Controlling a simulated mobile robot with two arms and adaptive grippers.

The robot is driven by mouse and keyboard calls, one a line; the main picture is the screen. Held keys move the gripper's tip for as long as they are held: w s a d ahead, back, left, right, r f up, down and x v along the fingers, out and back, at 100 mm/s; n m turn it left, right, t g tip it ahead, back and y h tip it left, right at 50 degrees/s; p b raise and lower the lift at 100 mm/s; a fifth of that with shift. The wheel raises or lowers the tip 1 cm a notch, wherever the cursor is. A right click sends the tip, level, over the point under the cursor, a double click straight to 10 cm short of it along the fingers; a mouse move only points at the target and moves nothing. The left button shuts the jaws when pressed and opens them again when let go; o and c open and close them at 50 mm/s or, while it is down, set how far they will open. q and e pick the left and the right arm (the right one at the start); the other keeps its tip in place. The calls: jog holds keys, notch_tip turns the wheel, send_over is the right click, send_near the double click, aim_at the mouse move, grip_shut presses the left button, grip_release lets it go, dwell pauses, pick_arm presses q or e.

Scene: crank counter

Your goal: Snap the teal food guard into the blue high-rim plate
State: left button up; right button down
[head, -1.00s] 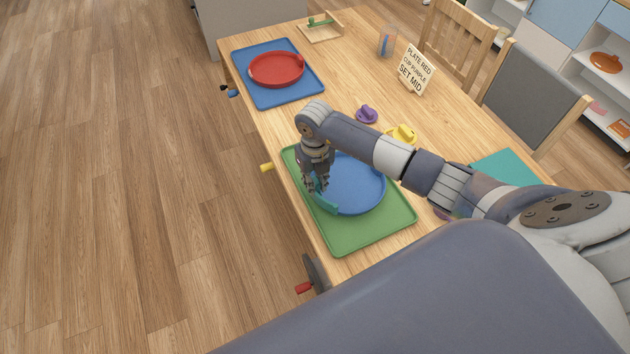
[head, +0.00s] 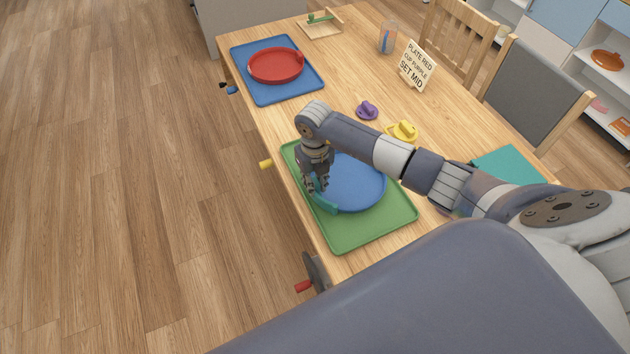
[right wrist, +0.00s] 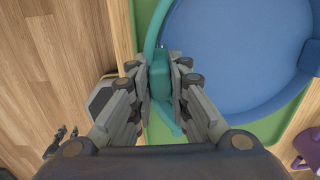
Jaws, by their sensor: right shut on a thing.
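The blue high-rim plate (head: 358,182) lies on a green mat (head: 375,233) near the table's left edge. My right gripper (head: 316,186) is over the plate's left side. It is shut on the teal food guard (head: 326,204), a curved strip along the plate's left rim. In the right wrist view the guard (right wrist: 161,78) stands between the fingers, beside the blue plate (right wrist: 235,60); I cannot tell whether it is seated on the rim. A small dark claw-like shape at lower left there looks like my left gripper (right wrist: 62,142); its opening is unclear.
A red plate (head: 275,65) sits on a blue mat (head: 290,98) at the far end. A purple piece (head: 367,110), a yellow piece (head: 402,131) and a sign (head: 416,66) stand beyond the plate. Cranks, one with a red handle (head: 303,287), stick out from the left table edge.

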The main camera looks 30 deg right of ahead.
aim_at(315, 181)
jog(key=c, duration=1.4)
grip_release()
jog(key=shift+c, duration=0.2)
notch_tip(315, 181, up, 12)
